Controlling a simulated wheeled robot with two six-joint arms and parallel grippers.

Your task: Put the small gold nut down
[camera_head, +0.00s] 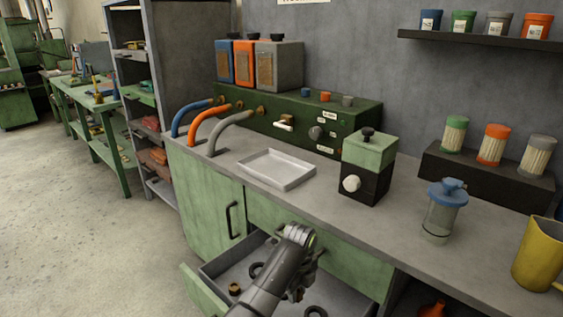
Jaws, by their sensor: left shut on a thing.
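My left gripper (312,262) reaches in from the bottom over the open drawer (222,261). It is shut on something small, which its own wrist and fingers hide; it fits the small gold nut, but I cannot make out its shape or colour. A brownish-gold nut (234,289) lies apart on the drawer floor, left of my arm. Dark rings lie in the drawer too, one (256,270) beside my arm and one (316,311) at the bottom edge. My right gripper is not in view.
The grey counter (230,160) above the drawer bears a shallow white tray (277,169), a green and black box (367,167), a blue-lidded jar (443,211) and a yellow mug (540,254). Three curved pipes stand at its left. The drawer floor has bare patches left of my arm.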

